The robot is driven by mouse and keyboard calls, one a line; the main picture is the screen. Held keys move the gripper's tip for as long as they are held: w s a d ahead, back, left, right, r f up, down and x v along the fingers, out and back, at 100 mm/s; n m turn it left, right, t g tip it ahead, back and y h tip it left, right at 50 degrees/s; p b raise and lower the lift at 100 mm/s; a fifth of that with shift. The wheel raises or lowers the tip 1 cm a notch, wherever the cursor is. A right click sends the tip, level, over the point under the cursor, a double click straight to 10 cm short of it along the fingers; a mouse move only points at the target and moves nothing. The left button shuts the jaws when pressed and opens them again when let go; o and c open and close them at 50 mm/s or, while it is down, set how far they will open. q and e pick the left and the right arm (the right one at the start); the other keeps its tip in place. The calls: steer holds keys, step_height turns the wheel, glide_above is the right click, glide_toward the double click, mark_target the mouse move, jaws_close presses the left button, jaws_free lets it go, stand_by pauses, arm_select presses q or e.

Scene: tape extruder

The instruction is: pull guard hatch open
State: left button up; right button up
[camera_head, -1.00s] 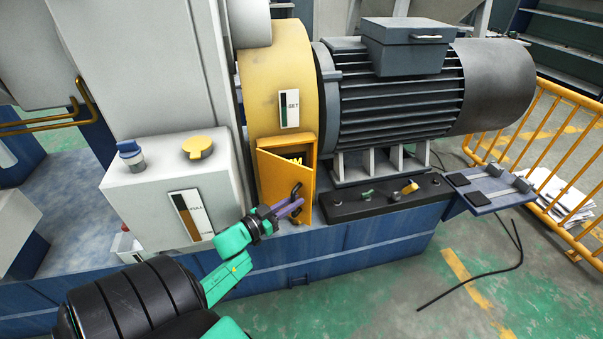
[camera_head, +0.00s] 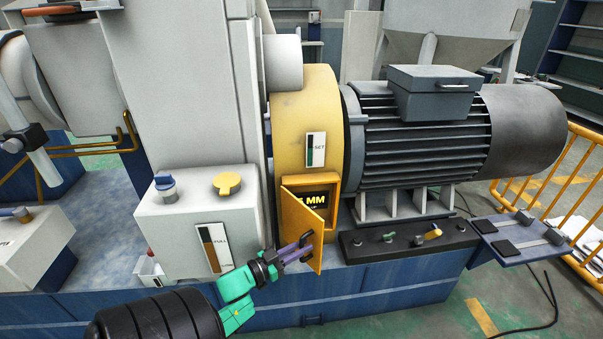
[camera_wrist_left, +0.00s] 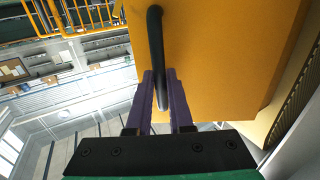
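The yellow guard hatch (camera_head: 298,222) is a small door, hinged at its left, on the yellow housing (camera_head: 300,115). It stands ajar, swung outward at its right edge. A dark opening with a display (camera_head: 318,198) reading "MM" shows behind it. My left gripper (camera_head: 304,249) has its purple fingers at the black hatch handle (camera_head: 307,239). In the left wrist view the handle (camera_wrist_left: 156,45) runs between the fingers (camera_wrist_left: 160,80), which are closed around its lower part, in front of the hatch panel (camera_wrist_left: 220,55). My right gripper is not in view.
A pale box (camera_head: 195,225) with a blue knob and yellow cap stands left of the hatch. The grey motor (camera_head: 420,140) and a black control strip (camera_head: 405,240) are to the right. A yellow railing (camera_head: 575,170) stands at far right.

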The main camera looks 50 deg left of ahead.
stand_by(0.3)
arm_select(q)
steer(key=s+a, duration=0.2)
steer(key=s, duration=1.2)
steer(key=shift+s, duration=0.25)
